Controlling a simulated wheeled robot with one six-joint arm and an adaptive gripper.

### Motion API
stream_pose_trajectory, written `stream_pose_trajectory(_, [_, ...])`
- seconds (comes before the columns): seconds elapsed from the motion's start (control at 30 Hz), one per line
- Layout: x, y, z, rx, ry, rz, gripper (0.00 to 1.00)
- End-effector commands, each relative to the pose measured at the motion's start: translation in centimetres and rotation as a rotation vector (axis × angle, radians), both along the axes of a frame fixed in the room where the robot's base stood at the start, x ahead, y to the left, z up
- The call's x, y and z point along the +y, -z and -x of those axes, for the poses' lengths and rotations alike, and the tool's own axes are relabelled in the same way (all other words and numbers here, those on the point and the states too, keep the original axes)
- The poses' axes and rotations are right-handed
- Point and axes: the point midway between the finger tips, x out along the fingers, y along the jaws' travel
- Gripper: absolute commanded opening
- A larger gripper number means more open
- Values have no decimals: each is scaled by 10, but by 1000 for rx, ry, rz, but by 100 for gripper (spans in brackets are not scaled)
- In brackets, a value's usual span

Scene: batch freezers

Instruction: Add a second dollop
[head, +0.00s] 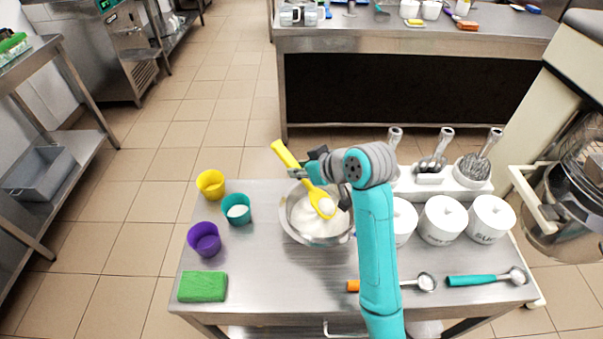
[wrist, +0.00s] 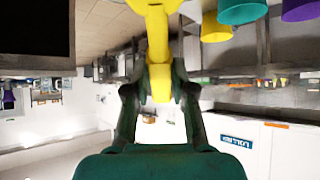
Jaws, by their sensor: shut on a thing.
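My gripper (head: 313,163) is shut on the yellow spoon (head: 286,155). It also shows in the wrist view (wrist: 160,88), closed around the yellow handle (wrist: 157,45). The spoon tilts down over the steel mixing bowl (head: 289,226), and a white lump (head: 326,206) sits in its scoop. The bowl holds white mix (head: 315,225); I cannot tell if the scoop touches it. Left of the bowl stand a yellow cup (head: 211,185), a teal cup (head: 237,217) with a white dollop (head: 238,211) inside, and a purple cup (head: 204,240). The purple cup looks empty.
A green sponge (head: 203,287) lies at the front left of the steel table (head: 270,290). White canisters (head: 443,220) and a whisk holder (head: 440,182) stand right. An orange-handled scoop (head: 420,283) and teal-handled scoop (head: 487,280) lie at the front. The front middle is clear.

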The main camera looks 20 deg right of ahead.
Motion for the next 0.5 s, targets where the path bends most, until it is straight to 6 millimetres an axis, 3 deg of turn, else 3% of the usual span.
stream_pose_trajectory(0.3, [1, -20, -3, -2, 0, 0, 0])
stream_pose_trajectory(0.5, [8, -22, -16, 125, -3, 63, 0])
